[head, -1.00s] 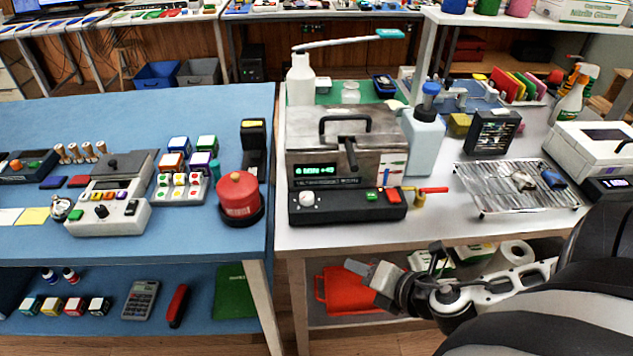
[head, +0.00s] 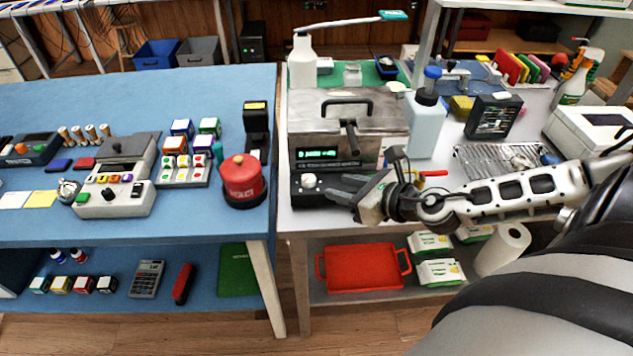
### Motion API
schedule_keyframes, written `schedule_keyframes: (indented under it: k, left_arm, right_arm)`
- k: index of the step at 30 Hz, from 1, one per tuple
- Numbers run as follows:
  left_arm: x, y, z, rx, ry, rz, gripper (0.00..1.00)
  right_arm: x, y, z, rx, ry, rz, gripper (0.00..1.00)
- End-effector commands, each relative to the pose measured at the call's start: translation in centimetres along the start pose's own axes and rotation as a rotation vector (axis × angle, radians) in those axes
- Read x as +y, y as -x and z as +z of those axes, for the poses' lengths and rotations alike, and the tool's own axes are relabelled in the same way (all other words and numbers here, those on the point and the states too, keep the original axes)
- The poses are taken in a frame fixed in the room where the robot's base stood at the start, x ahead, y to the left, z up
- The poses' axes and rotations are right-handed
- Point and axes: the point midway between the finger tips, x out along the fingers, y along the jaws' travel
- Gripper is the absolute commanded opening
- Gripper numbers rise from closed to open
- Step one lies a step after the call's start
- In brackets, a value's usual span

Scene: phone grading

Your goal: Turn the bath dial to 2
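The bath (head: 345,118) is a steel box with a lid and a black handle, at the front left of the white table. Its black front panel has a lit green display (head: 327,154), too small to read surely. The white dial (head: 309,181) is at the panel's left end; its pointer setting is too small to tell. My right gripper (head: 334,188) is in front of the panel, just right of the dial, its fingers pointing left and apart from each other. It appears empty and not touching the dial. It hides the panel's right part and buttons. My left gripper is not in view.
A red pot (head: 242,182) stands on the blue table, left of the bath. A pale blue jug (head: 425,125) stands right of the bath, and a wire rack (head: 480,160) lies behind my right arm. A red tray (head: 362,268) is on the shelf below.

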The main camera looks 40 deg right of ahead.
Motion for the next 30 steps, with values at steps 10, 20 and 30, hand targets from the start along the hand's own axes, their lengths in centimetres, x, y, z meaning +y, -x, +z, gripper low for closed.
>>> schedule_keyframes:
  k: [10, 20, 30]
  left_arm:
    - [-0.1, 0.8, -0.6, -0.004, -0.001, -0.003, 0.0]
    - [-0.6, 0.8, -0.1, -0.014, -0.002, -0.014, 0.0]
    - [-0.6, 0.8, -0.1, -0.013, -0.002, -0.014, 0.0]
  right_arm:
    - [0.1, -5.4, 0.3, -0.003, -0.004, 0.0, 0.38]
    - [0.1, -8.1, 0.0, 0.001, -0.001, 0.001, 0.38]
    - [0.1, -8.2, 0.0, 0.001, -0.001, 0.001, 0.15]
